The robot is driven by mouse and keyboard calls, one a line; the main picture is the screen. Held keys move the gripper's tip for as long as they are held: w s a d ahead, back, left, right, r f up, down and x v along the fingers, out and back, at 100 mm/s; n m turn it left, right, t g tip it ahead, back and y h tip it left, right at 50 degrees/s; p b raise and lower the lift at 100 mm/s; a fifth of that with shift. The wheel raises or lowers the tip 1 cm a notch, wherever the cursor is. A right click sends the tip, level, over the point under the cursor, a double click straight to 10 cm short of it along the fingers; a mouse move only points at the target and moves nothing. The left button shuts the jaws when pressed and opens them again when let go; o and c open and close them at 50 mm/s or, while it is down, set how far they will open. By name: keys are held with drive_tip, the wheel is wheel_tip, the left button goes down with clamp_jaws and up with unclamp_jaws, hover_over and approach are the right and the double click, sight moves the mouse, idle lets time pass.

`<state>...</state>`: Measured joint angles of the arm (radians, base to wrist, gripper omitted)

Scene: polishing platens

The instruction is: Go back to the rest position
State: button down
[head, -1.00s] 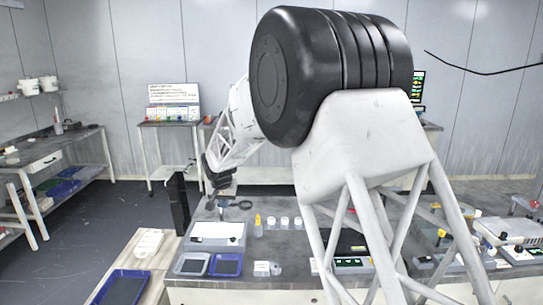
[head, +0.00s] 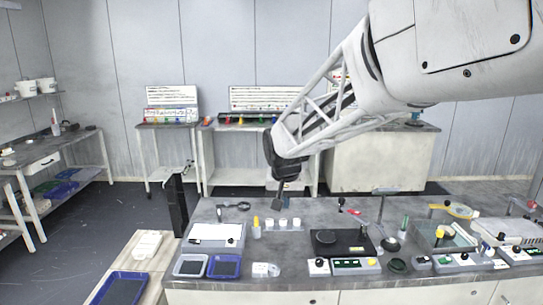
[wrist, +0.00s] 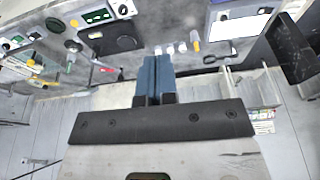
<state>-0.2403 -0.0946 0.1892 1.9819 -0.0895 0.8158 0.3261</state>
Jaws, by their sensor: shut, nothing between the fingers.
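My gripper (head: 278,205) hangs above the back edge of the grey workbench (head: 300,270) in the head view, pointing down, apart from the bench items. In the wrist view its two blue fingers (wrist: 154,75) lie side by side, shut with nothing between them. Below and near it in the head view are several small white-capped containers (head: 283,223) and a yellow-tipped bottle (head: 256,225).
A black polishing unit (head: 338,242) sits mid-bench. A white panel device (head: 216,233) and a blue tray (head: 225,266) stand at left. A dark upright post (head: 177,205) rises by the bench's left end. Another blue tray (head: 120,288) lies at lower left.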

drive_tip(key=s+d, duration=0.5)
drive_tip(key=s, duration=0.6)
drive_tip(key=s+d+f, duration=0.1)
drive_tip(key=s+d, duration=0.4)
drive_tip(key=s, duration=0.7)
drive_tip(key=s+d+f, duration=0.1)
drive_tip(key=s+d, duration=0.4)
drive_tip(key=s, duration=0.7)
